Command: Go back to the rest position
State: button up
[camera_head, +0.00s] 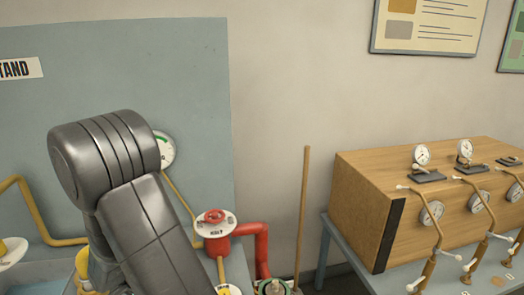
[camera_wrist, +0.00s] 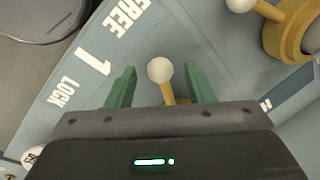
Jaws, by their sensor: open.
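My gripper (camera_wrist: 160,74) shows in the wrist view with its two green fingers apart. A white ball knob (camera_wrist: 159,69) on a yellow lever stem (camera_wrist: 168,94) shows between the fingers, with a gap on each side. Whether the knob lies at fingertip depth or beyond I cannot tell. The lower stem is hidden behind the gripper body. In the head view my grey arm rises at the left centre, and the gripper itself is out of sight there.
A blue-grey panel (camera_wrist: 225,45) marked FREE, 1 and LOCK lies beneath the gripper. A second white-knobbed yellow lever (camera_wrist: 262,10) is at upper right. In the head view, a red valve (camera_head: 214,226), wooden pole (camera_head: 302,215) and wooden gauge box (camera_head: 362,205) stand to the arm's right.

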jog(key=shift+f, duration=0.55)
jog(key=shift+d+n, duration=0.65)
jog(key=shift+n, duration=0.15)
jog(key=shift+r, duration=0.1)
